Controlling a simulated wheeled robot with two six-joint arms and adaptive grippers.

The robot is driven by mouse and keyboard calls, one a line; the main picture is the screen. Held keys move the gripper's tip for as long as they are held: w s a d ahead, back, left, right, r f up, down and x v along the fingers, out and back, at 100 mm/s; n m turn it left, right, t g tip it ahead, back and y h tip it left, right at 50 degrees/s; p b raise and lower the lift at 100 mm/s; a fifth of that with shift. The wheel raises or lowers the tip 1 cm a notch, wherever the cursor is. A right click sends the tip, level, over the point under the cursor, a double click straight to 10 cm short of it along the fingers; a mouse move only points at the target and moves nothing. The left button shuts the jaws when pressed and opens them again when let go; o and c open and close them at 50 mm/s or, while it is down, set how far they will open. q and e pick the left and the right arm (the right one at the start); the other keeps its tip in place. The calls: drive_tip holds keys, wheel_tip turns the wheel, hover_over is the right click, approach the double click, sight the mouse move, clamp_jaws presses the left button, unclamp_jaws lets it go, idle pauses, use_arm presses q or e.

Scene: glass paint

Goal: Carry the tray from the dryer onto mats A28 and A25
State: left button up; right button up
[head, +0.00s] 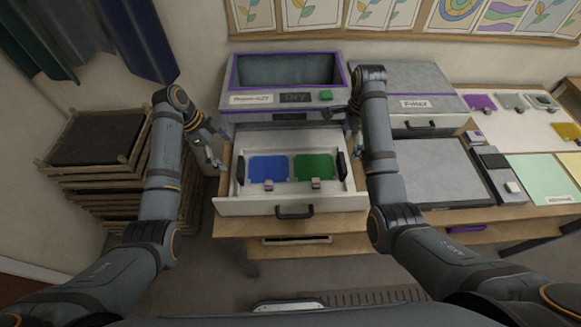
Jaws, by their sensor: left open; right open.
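The dryer (287,117) is a grey box with purple trim, and its drawer (231,207) is pulled out. The pale tray (291,188) lies in the drawer with upright black handles at its left and right ends. It holds a blue panel (268,168) and a green panel (313,167), each with a small clip at its front edge. My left gripper (212,152) is open and empty, left of the tray's left handle and apart from it. My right gripper (343,118) is open above and behind the right handle, partly hidden by its own arm. No mat label reads A28 or A25.
A pale green mat (529,178) and a yellow mat (573,166) lie at the right. A second grey machine (412,98) and a flat grey plate (440,170) stand right of the dryer. Stacked wooden racks (98,140) stand at the left.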

sight(345, 161)
drive_tip(key=shift+s+d, duration=0.1)
drive_tip(key=shift+s, duration=0.15)
use_arm(q)
drive_tip(key=x, duration=0.9)
drive_tip(key=shift+s+d+f, duration=0.1)
use_arm(e)
wheel_tip(345, 161, down, 9)
drive_tip(key=shift+w+f, duration=0.15)
use_arm(q)
drive_tip(key=shift+d+f, duration=0.2)
drive_tip(key=shift+f, duration=0.45)
use_arm(e)
drive_tip(key=shift+w+f, duration=0.1)
drive_tip(key=shift+f, duration=0.55)
use_arm(q)
drive_tip(key=shift+r, duration=0.1)
drive_tip(key=c, duration=1.4)
use_arm(e)
drive_tip(key=shift+r, duration=0.1)
drive_tip(key=c, duration=1.4)
